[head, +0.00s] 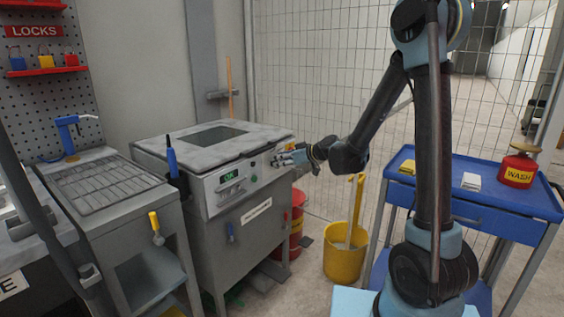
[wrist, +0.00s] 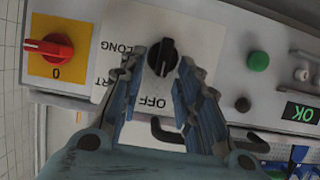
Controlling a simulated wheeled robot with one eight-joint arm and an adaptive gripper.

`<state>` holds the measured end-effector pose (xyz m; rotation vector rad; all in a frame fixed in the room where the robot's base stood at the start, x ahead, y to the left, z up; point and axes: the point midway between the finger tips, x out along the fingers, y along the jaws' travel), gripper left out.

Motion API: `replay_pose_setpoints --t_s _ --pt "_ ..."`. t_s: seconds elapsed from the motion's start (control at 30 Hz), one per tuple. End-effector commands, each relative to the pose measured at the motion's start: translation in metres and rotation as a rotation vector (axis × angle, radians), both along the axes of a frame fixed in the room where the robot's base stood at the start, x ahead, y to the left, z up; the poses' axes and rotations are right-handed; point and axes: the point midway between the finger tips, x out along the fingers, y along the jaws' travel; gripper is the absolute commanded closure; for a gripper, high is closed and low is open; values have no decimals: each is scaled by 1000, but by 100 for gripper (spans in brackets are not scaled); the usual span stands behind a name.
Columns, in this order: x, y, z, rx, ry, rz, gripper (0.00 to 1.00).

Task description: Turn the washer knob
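The washer (head: 240,205) is a grey cabinet with a sloped lid and a front control panel, left of centre in the head view. Its black knob (wrist: 162,57) sits on a white plate with the words OFF, LONG and a partly hidden one, inverted in the wrist view. The knob's pointer ridge runs nearly vertical in the picture. My gripper (wrist: 163,60) is open, its blue-padded fingers on either side of the knob, with small gaps seeming to show. In the head view my gripper (head: 292,157) is at the panel's right end and hides the knob.
A red switch (wrist: 50,47) on a yellow plate is beside the knob plate. A green button (wrist: 258,61), a black button (wrist: 242,104) and an OK display (wrist: 300,112) are on the other side. A yellow bucket (head: 343,262) and blue cart (head: 485,190) stand to the right.

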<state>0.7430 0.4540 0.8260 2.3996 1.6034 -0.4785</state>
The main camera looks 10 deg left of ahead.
Motion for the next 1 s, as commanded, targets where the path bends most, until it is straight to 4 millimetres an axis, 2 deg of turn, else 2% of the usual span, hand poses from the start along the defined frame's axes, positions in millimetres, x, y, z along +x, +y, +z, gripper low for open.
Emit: replay_pose_setpoints --t_s 0.07,0.2,0.23,0.67,1.0 --pt "0 0 0 0 0 0 69" --pt "0 0 0 0 0 0 99" --pt "0 0 0 0 0 0 100" --pt "2 -1 0 14 37 -1 100" --pt "10 -4 -1 102 244 -5 100"
